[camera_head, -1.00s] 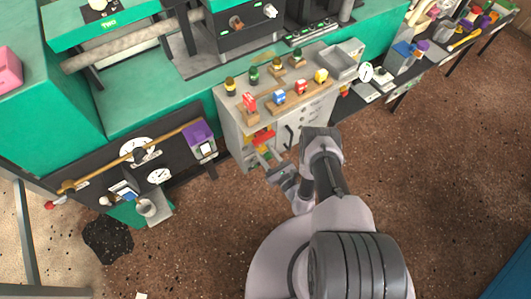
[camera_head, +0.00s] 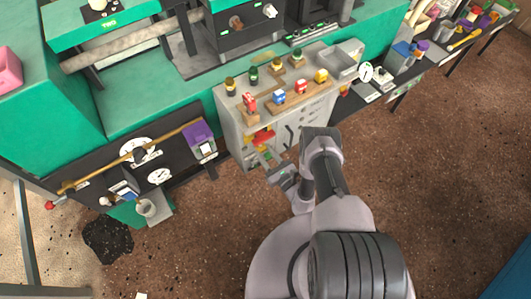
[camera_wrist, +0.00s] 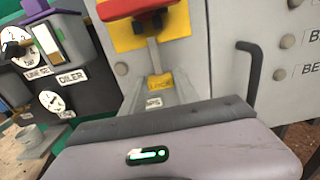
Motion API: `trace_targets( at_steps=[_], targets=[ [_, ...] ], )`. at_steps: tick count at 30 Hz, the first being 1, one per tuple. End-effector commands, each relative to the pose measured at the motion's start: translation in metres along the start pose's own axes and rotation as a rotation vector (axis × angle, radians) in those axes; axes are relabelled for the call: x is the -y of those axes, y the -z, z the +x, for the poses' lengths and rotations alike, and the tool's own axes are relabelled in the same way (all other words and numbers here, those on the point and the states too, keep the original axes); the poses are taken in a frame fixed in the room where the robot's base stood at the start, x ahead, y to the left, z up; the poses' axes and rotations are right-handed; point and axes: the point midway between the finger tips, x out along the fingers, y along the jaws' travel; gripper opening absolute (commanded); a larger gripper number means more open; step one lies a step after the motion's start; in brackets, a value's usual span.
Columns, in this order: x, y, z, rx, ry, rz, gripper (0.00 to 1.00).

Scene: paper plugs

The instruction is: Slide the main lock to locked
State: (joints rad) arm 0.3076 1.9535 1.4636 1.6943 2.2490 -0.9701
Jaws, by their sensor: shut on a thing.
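The main lock is on the front of the grey cabinet, with a red part (camera_head: 262,136) at its top. In the wrist view the red part (camera_wrist: 128,8) sits over a yellow plate, with a grey bar running down to a small yellow label (camera_wrist: 160,82). My gripper (camera_head: 265,156) is at the cabinet front, just below the red part. In the wrist view my gripper (camera_wrist: 160,98) is shut around the lower part of the lock. The exact contact is hidden by the fingers, and the small lettering is hard to read.
A dark door handle (camera_wrist: 250,62) stands out to the right of the lock. Left of it is a dark panel with dials (camera_head: 160,175) and a purple-topped oiler (camera_head: 197,134). Colored plugs (camera_head: 279,97) stand on the cabinet top. The floor in front is open.

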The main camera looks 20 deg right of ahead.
Motion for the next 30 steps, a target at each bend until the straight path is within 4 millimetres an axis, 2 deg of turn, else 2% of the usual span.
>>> trace_targets(
  at_steps=[7, 15, 16, 18, 19, 30],
  targets=[
    [0.001, -0.03, 0.002, 0.004, -0.001, -0.003, 0.0],
    [0.001, -0.029, 0.002, 0.007, -0.001, -0.003, 0.0],
    [0.001, -0.029, 0.002, 0.007, -0.001, -0.003, 0.42],
    [0.001, -0.029, 0.002, 0.006, -0.001, -0.003, 0.56],
    [0.001, -0.028, 0.002, 0.005, -0.001, -0.002, 0.58],
    [0.003, -0.026, 0.001, 0.002, -0.001, -0.001, 0.58]
  ],
)
